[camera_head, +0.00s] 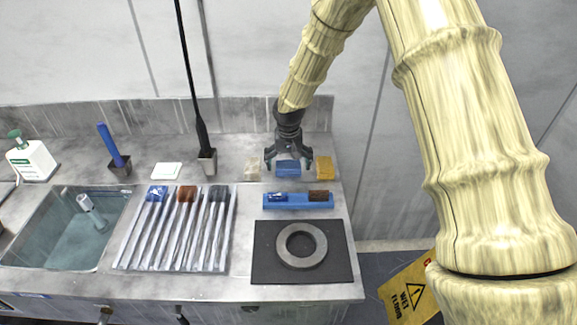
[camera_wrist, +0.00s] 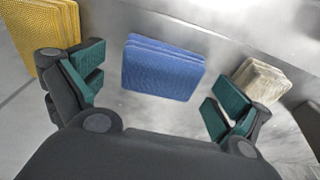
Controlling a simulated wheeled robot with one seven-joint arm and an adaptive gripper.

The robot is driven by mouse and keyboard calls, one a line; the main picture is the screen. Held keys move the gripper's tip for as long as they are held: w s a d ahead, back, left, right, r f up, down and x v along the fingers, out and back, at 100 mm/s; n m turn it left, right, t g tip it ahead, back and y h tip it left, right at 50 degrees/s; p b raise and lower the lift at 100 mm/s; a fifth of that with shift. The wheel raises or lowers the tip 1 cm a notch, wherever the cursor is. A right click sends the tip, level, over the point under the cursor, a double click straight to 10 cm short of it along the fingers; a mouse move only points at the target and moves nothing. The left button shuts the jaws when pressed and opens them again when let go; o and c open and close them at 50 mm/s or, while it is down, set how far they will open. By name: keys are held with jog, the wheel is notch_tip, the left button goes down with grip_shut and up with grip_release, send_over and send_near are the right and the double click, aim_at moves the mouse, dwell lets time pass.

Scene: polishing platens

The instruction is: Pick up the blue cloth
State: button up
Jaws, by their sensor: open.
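The blue cloth (camera_head: 288,168) is a folded, flat stack on the grey counter, between a yellow cloth and a cream cloth. In the wrist view the blue cloth (camera_wrist: 163,67) lies ahead of the gap between my fingers, slightly tilted in the picture. My gripper (camera_head: 288,163) points down at the blue cloth, with a finger on either side of it. In the wrist view my gripper (camera_wrist: 155,98) is open, its green pads apart with nothing between them. I cannot tell the exact height of the fingertips above the counter.
The yellow cloth (camera_head: 324,167) and cream cloth (camera_head: 253,168) sit close on either side. A blue tray (camera_head: 298,206) and a dark mat (camera_head: 270,268) with a metal ring (camera_head: 301,230) are in front. A ribbed rack (camera_head: 140,258) and a sink (camera_head: 60,256) are to the left.

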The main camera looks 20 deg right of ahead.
aim_at(288, 164)
jog(key=shift+w+f, duration=0.1)
jog(key=shift+f, duration=0.4)
jog(key=c, duration=1.1)
jog(key=shift+r, duration=0.1)
jog(key=shift+r+b, duration=1.2)
jog(key=shift+r, duration=3.8)
